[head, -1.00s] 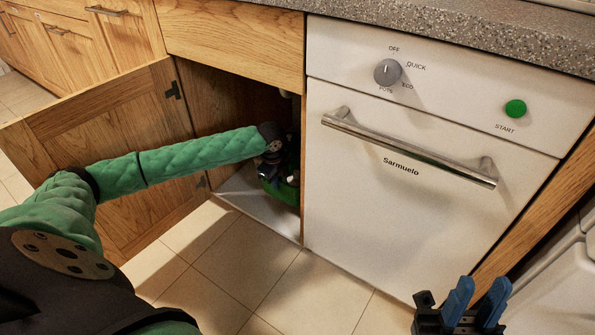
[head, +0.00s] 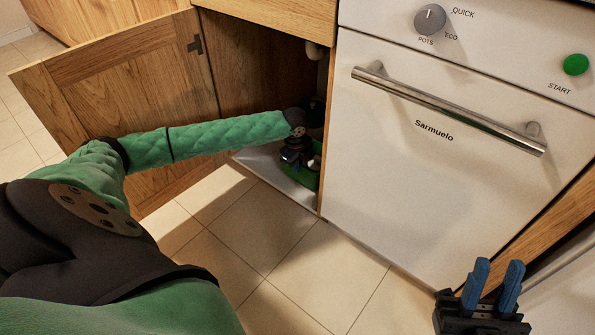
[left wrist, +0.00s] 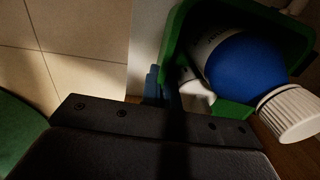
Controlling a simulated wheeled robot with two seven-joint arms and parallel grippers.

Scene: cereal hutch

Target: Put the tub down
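The green tub (head: 314,178) is just inside the open cabinet, low over its pale floor. I cannot tell whether its base touches that floor. In the left wrist view the tub (left wrist: 179,33) holds a blue bottle (left wrist: 243,65) with a white cap, lying tilted, and a smaller white item (left wrist: 198,92). My left gripper (head: 291,157) is at the tub's near side. In the left wrist view its fingers (left wrist: 163,84) are close together at the tub's wall and look shut on it. My right gripper (head: 492,286) is open and empty in front of the white dishwasher.
The cabinet door (head: 125,90) stands open at the left. The white dishwasher (head: 410,190) with its bar handle (head: 450,112) borders the opening on the right. A pipe (head: 314,50) shows inside the cabinet. The tiled floor (head: 290,260) in front is clear.

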